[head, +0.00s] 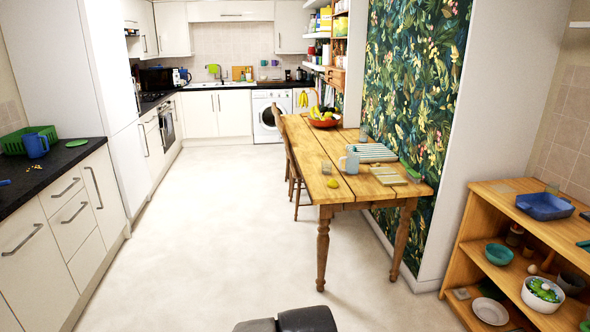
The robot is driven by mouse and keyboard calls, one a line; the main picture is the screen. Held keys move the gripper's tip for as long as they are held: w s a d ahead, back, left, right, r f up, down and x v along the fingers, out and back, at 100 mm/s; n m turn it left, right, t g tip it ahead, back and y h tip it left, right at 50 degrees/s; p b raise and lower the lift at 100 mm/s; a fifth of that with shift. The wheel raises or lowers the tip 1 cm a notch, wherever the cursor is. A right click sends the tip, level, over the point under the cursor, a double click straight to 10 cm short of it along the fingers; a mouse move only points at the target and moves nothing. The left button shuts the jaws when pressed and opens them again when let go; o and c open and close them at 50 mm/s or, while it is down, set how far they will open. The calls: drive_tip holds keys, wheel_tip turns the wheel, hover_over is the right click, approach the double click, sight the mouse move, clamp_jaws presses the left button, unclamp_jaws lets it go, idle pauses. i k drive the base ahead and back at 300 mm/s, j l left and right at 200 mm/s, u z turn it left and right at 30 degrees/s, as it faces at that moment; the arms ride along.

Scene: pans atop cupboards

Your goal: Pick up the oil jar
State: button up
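I cannot pick out the oil jar with certainty. A small dark brown jar (514,235) stands upright on the middle level of the wooden shelf unit at the right, beside a teal bowl; it is too small to tell what it holds. Dark grey parts of my own arm show at the bottom edge, in front of the open floor and well apart from the shelf. My gripper's fingertips do not show.
The wooden shelf unit (468,236) also holds a blue tray (544,206), a teal bowl (499,254) and a white pot (541,294). A wooden table (318,170) stands at centre right. Counters (62,180) line the left. The pale floor (200,230) between is clear.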

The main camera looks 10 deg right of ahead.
sight(552, 187)
drive_tip(key=z, duration=1.95)
